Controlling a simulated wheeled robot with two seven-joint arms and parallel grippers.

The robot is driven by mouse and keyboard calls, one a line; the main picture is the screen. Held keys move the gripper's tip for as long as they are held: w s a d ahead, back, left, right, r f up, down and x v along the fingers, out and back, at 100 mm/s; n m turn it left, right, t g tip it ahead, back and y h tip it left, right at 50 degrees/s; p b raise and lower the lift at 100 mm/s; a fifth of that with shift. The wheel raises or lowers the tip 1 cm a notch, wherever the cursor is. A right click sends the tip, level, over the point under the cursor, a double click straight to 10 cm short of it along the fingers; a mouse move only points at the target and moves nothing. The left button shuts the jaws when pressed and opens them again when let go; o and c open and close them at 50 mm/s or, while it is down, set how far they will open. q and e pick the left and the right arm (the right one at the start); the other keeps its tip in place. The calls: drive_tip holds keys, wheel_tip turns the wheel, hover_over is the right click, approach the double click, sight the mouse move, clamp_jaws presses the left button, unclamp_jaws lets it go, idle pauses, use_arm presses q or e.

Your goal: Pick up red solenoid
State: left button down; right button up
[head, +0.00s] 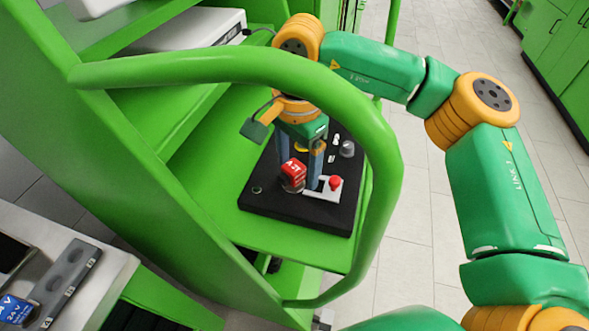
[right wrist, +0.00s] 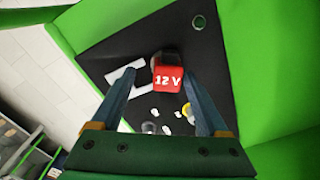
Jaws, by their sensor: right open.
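The red solenoid (head: 293,173) is a red block with white lettering, standing on a black board (head: 258,210) on the green cart shelf. In the right wrist view the solenoid (right wrist: 167,76) reads "12 V" and lies ahead of the fingertips, nearly centred between them. My right gripper (head: 299,165) reaches down over the board with its fingers apart. In the right wrist view the right gripper (right wrist: 160,76) is open and empty, one finger on each side of the solenoid's line. Whether the fingertips are level with the solenoid is hard to tell. My left gripper is not in view.
A red button on a white plate (head: 325,189) and a grey knob (head: 347,149) stand on the board close to my gripper. A curved green handrail (head: 390,150) surrounds the shelf. A blue 24 V solenoid (head: 17,308) sits on a white table at lower left.

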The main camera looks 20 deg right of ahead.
drive_tip(key=shift+w+a+f, duration=0.1)
drive_tip(key=shift+a+f, duration=0.05)
drive_tip(key=shift+f, duration=0.4)
drive_tip(key=shift+w+a+f, duration=0.2)
drive_tip(key=shift+w+a, duration=0.1)
drive_tip(key=shift+a, duration=0.15)
drive_tip(key=shift+s+d+r, duration=0.1)
drive_tip(key=shift+s+d, duration=0.1)
drive_tip(key=c, duration=0.9)
clamp_jaws()
drive_tip(key=shift+w+a+r, duration=0.1)
